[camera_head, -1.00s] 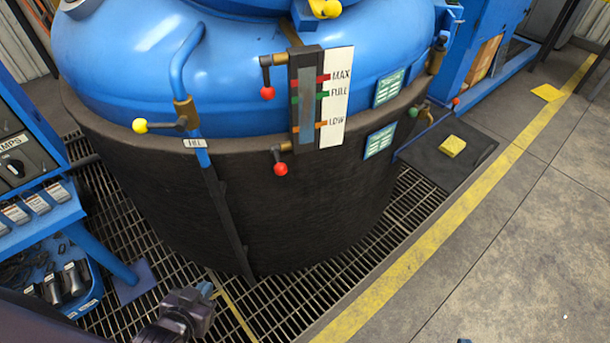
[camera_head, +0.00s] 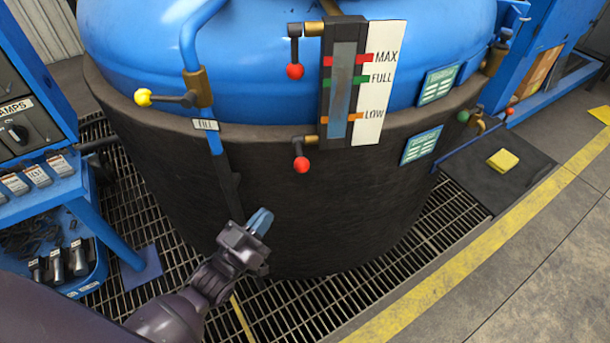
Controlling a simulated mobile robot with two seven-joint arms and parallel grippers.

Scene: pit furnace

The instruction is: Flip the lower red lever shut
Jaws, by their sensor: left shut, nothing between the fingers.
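The lower red lever (camera_head: 301,164) hangs down from a brass valve at the bottom of the level gauge, its red ball lowest. The upper red lever (camera_head: 295,70) also hangs down, from the valve at the gauge's top left. The level gauge (camera_head: 343,85) stands upright on the tank front, with a white MAX, FULL, LOW plate beside it. My left gripper (camera_head: 260,222) is shut and empty, below and left of the lower red lever and apart from it, in front of the dark tank wall. My right gripper is not in view.
A yellow-knobbed lever (camera_head: 165,98) sticks out left from the FILL pipe (camera_head: 190,45). A blue cabinet with trays (camera_head: 40,190) stands at the left. A green-knobbed valve (camera_head: 464,117) is at the right. A yellow sponge (camera_head: 503,160) lies on a dark mat.

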